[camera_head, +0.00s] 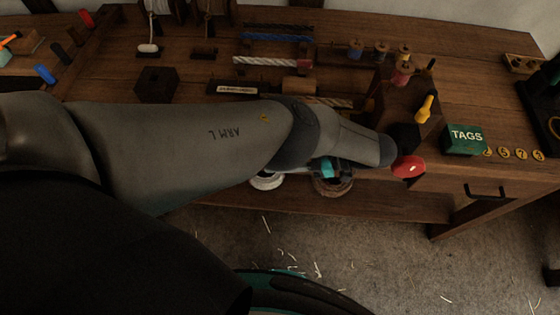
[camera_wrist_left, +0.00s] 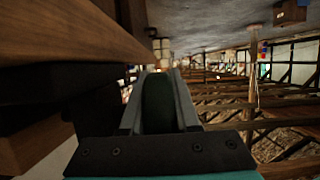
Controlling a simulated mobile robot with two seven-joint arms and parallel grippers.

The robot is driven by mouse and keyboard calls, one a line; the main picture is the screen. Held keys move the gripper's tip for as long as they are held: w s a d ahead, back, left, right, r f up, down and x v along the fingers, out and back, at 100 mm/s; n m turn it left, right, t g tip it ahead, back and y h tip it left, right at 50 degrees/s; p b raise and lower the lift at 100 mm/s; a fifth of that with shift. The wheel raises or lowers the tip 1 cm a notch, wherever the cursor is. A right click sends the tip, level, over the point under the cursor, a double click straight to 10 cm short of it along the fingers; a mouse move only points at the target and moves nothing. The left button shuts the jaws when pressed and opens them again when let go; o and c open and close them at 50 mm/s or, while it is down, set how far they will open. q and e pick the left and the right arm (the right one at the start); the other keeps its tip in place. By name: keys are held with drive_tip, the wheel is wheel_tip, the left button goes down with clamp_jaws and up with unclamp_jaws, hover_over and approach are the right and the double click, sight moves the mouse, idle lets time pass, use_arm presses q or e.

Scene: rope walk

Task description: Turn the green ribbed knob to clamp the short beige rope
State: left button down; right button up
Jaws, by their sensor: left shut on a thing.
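In the left wrist view my left gripper (camera_wrist_left: 158,90) is shut with its two fingers on either side of a dark green rounded thing (camera_wrist_left: 158,104), which looks like the green knob. Its ribs are too dark to make out. In the head view my left arm reaches across the bench front and hides the gripper and the knob. A beige-brown twisted rope (camera_head: 335,102) lies on the bench just behind my arm, partly hidden by it; I cannot tell whether it is clamped. My right gripper is not in view.
The wooden bench (camera_head: 470,80) holds a blue rope (camera_head: 277,38), a white rope (camera_head: 265,61), and a dark block (camera_head: 155,84). A red knob (camera_head: 407,167) sticks out at the front edge near my wrist. A green TAGS box (camera_head: 465,139) stands right of it.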

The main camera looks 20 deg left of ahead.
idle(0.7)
use_arm(q)
drive_tip(key=c, duration=0.6)
unclamp_jaws()
drive_tip(key=shift+r, duration=0.15)
drive_tip(key=shift+c, duration=0.2)
